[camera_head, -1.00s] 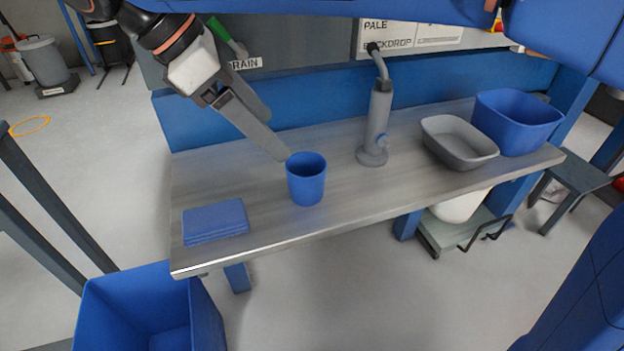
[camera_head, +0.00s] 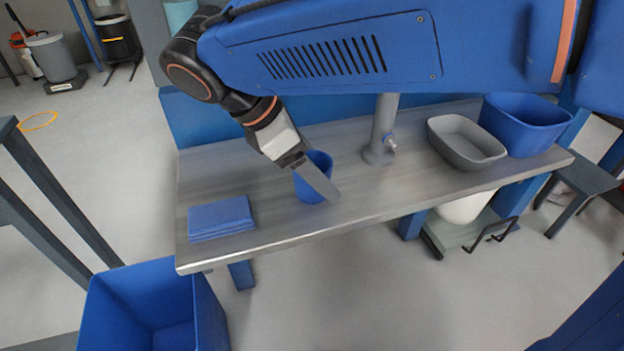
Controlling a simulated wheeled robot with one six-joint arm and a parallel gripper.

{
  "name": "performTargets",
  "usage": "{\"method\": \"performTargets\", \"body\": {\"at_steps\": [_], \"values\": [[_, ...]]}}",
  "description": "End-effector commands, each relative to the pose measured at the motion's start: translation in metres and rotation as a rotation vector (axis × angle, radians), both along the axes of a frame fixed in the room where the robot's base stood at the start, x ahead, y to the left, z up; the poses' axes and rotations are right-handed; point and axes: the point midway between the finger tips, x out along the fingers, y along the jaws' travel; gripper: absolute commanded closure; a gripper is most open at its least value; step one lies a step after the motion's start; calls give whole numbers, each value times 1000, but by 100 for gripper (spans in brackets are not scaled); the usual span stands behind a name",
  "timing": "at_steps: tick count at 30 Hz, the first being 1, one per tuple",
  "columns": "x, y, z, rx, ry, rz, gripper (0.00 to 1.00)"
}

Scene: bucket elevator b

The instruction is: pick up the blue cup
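The blue cup (camera_head: 309,190) stands upright on the grey bench top (camera_head: 272,222), between the folded blue cloth and the grey tap post. My gripper (camera_head: 330,193) points down and to the right at the cup. One finger crosses in front of the cup and hides part of its middle. The other finger is hidden, so I cannot tell how far apart the fingers are, or whether they touch the cup.
A folded blue cloth (camera_head: 221,217) lies left of the cup. The grey tap post (camera_head: 381,135) stands close on its right, with a grey basin (camera_head: 466,143) and a blue tub (camera_head: 522,124) beyond. A blue bin (camera_head: 205,315) stands below the bench's left end.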

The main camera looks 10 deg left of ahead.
Motion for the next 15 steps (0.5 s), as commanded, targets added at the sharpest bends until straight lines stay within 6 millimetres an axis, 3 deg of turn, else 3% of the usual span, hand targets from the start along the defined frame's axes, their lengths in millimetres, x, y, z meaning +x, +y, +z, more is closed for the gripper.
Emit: {"method": "performTargets", "body": {"at_steps": [6,14,15], "values": [[7,-11,-19,0,0,-1,23],[7,-12,-21,1,1,0,23],[7,-12,-21,1,1,0,28]]}}
